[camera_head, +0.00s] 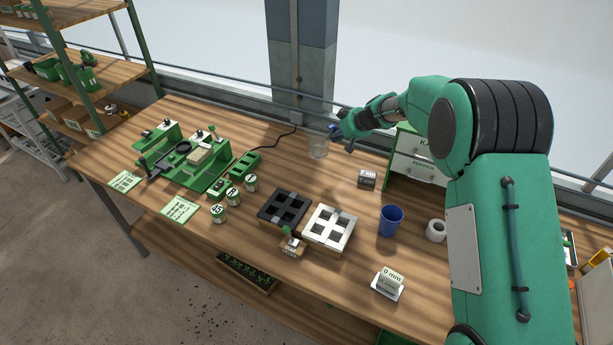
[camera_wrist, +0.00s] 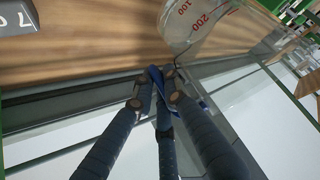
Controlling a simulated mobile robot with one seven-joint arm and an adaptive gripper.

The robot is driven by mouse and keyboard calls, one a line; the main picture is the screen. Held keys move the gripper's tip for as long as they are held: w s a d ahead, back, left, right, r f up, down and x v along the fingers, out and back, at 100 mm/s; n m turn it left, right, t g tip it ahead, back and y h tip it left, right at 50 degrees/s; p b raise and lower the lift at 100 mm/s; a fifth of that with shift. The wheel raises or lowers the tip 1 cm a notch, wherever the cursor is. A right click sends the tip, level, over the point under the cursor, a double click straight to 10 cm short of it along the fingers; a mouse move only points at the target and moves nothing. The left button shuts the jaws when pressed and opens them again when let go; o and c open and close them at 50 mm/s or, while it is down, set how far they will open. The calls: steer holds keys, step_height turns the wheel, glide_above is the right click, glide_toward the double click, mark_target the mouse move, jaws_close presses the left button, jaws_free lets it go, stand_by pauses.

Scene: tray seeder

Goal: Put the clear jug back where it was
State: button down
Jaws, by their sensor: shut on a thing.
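The clear jug (camera_head: 318,147) is at the back of the wooden bench, near the grey pillar. In the wrist view the jug (camera_wrist: 200,22) shows red marks, 100 and 200, and is partly cut off by the top edge. My gripper (camera_head: 337,132) is at the jug's upper right side in the head view. In the wrist view my gripper (camera_wrist: 160,78) has its fingers drawn together against the near side of the jug, shut on it. The exact grip point is hidden by the fingers. I cannot tell whether the jug's base touches the bench.
The bench (camera_head: 330,270) is clear around the jug's front. A small grey block (camera_head: 367,179), a blue cup (camera_head: 391,220) and a drawer cabinet (camera_head: 412,160) stand to the right. Black (camera_head: 270,213) and white (camera_head: 343,215) trays are in front. A green seeder (camera_head: 215,185) is left.

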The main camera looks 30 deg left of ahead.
steer(key=a+f+n+g, duration=0.1)
steer(key=a+f, duration=0.2)
steer(key=a, duration=0.2)
steer(key=shift+w+a+f+y, duration=0.2)
steer(key=shift+a+f+y, duration=0.1)
steer(key=shift+a+y, duration=0.1)
steer(key=shift+f, duration=3.1)
steer(key=shift+f+b, duration=0.5)
steer(key=shift+f, duration=1.4)
steer(key=shift+f+b, duration=0.15)
steer(key=shift+b, duration=0.15)
steer(key=c, duration=1.8)
jaws_free()
steer(key=shift+o, duration=0.3)
steer(key=shift+r+p, duration=0.25)
steer(key=shift+p, duration=0.15)
